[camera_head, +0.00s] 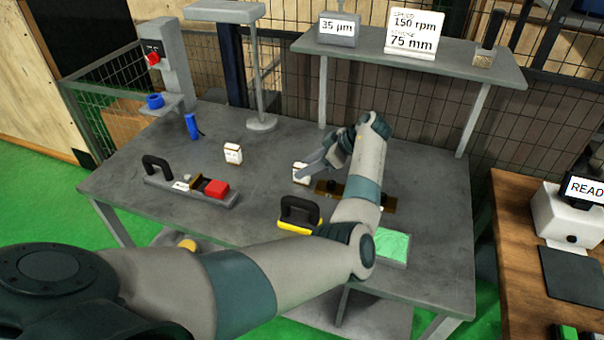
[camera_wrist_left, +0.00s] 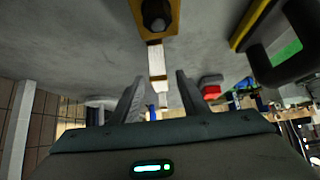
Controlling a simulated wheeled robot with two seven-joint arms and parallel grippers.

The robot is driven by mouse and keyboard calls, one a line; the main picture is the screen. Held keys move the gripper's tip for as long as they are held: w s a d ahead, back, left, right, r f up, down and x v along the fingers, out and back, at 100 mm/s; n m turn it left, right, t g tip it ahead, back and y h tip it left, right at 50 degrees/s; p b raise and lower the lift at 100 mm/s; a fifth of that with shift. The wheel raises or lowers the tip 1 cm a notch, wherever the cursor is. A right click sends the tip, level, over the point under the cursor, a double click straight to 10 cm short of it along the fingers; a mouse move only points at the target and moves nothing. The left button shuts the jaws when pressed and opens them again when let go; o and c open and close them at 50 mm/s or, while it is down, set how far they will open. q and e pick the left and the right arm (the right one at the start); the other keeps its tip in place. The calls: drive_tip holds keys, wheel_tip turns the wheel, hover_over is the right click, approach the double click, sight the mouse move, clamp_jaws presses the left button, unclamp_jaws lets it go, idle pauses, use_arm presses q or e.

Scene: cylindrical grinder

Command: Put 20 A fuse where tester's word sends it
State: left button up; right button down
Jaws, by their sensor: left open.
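One white fuse-like block (camera_head: 300,173) with brown ends stands on the grey bench beside my left gripper (camera_head: 318,164); its rating is unreadable. A similar white block (camera_head: 233,153) stands farther left. In the left wrist view my left gripper (camera_wrist_left: 160,80) is open, with the nearer white block (camera_wrist_left: 155,58) just beyond and between its fingertips, apparently not gripped. The other white block (camera_wrist_left: 163,99) shows farther off. The tester seems to be the white device (camera_head: 566,216) on the wooden table at right; its sign (camera_head: 586,189) says READ. My right gripper is out of view.
A brass plate (camera_head: 389,205) with a dark knob lies under my forearm. Around it are a black-handled yellow tool (camera_head: 298,227), a green pad (camera_head: 392,247) and a grey holder with a red block (camera_head: 216,189). A raised shelf (camera_head: 440,66) with signs stands behind.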

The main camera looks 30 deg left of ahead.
sight(298, 169)
use_arm(q)
drive_tip(key=shift+a, duration=0.1)
drive_tip(key=shift+s+a+f+p, duration=0.1)
drive_tip(key=shift+a+f+p, duration=0.15)
drive_tip(key=shift+a+p, duration=0.25)
drive_tip(key=p+x, duration=0.2)
drive_tip(key=x, duration=0.1)
drive_tip(key=shift+d, duration=0.1)
drive_tip(key=shift+a+f, duration=0.35)
drive_tip(key=shift+f, duration=0.15)
clamp_jaws()
